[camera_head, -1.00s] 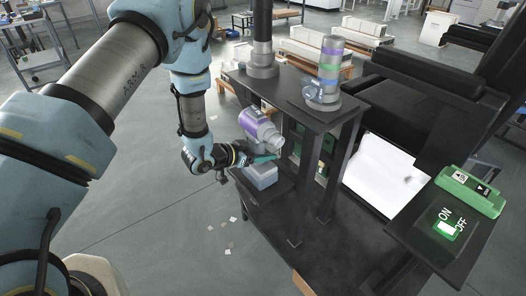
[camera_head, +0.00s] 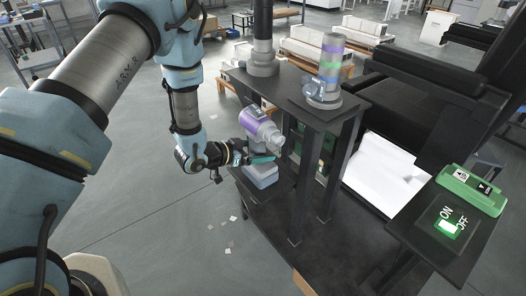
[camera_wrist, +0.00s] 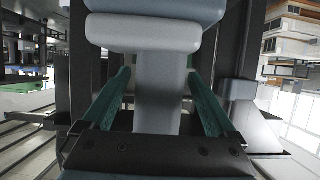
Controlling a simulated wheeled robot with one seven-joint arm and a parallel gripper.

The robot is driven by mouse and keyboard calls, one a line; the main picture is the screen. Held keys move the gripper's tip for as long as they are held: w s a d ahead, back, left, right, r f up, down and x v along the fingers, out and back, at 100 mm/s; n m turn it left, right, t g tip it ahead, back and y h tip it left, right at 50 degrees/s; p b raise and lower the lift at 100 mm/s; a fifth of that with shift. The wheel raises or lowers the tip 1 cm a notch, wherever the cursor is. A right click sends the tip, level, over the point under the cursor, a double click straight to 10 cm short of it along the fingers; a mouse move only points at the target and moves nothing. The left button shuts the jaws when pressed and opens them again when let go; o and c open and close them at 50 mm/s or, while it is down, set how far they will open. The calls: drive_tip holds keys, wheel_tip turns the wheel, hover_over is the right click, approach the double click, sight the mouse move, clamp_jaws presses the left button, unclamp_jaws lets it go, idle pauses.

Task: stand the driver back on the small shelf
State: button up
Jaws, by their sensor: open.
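The driver, with a purple and grey body (camera_head: 258,127) and a blue-grey base block (camera_head: 261,176), stands upright on the small dark shelf (camera_head: 272,200) at the side of the black frame. In the head view my gripper (camera_head: 262,158) reaches in from the left at handle height, its green finger beside the handle. In the wrist view the grey handle (camera_wrist: 160,95) lies between the two green fingers of my gripper (camera_wrist: 160,85). The fingers are open, with a visible gap on each side of the handle. The underside of the base is hidden.
The black frame's top (camera_head: 290,95) carries a striped lamp stack (camera_head: 329,65) and a dark column (camera_head: 262,45). Its posts stand close right of the driver.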

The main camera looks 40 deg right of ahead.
drive_tip(key=b+v, duration=0.2)
drive_tip(key=v, duration=0.8)
drive_tip(key=shift+a, duration=0.1)
drive_tip(key=w+a+r+n+t+y, duration=0.4)
drive_tip(key=w+a+n+t+y, duration=0.15)
drive_tip(key=w+a, duration=0.6)
drive_tip(key=w+a+r+n+t+y, duration=0.1)
drive_tip(key=w+a+r+n+y, duration=0.1)
drive_tip(key=a, duration=0.4)
drive_tip(key=w+a+r+n+y, duration=0.1)
drive_tip(key=w+a+n+y, duration=0.1)
drive_tip(key=a, duration=0.3)
drive_tip(key=s+a+r+n+g+y, duration=0.2)
drive_tip(key=s+a+r+n, duration=0.2)
drive_tip(key=s+a, duration=0.2)
drive_tip(key=s+a+r+n+g+y+p, duration=0.1)
drive_tip(key=s+a+r+n, duration=0.3)
drive_tip(key=a, duration=0.5)
drive_tip(key=shift+s+a+r+g+y, duration=0.15)
drive_tip(key=shift+s+a+g+y, duration=0.3)
drive_tip(key=shift+s, duration=0.65)
drive_tip(key=shift+d, duration=0.15)
